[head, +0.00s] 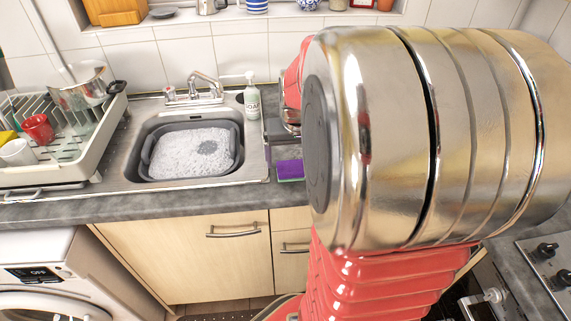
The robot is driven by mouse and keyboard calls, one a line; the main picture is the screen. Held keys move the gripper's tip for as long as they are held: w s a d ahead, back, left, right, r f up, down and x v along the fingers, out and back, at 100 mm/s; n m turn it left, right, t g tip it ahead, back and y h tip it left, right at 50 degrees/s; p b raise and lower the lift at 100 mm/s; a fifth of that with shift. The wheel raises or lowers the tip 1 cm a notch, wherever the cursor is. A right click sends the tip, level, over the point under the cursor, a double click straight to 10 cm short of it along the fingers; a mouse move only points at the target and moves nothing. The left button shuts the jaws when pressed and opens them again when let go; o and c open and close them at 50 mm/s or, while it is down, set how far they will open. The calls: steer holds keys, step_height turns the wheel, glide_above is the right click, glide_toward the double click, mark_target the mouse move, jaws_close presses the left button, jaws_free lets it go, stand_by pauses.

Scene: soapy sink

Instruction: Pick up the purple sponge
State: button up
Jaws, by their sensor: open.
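The purple sponge (290,170) lies on the grey countertop, just right of the sink. It has a purple top and a thin green edge at the front, and my arm hides the area at its right. My gripper (277,142) is a dark grey shape just behind and above the sponge, partly hidden by my large metal arm link. It is open, and no object shows between its jaws. I cannot tell whether it touches the sponge.
The sink (185,145) holds a grey basin (147,150) of suds. A soap bottle (252,96) stands behind it, near the tap (200,85). A dish rack (100,140) with a red mug (38,129) is at left. A hob (545,255) is at right.

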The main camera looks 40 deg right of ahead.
mark_target(293, 167)
steer(key=shift+x, duration=2.1)
steer(key=c, duration=1.2)
steer(key=shift+r, duration=0.1)
step_height(293, 167, up, 10)
steer(key=shift+f, duration=0.1)
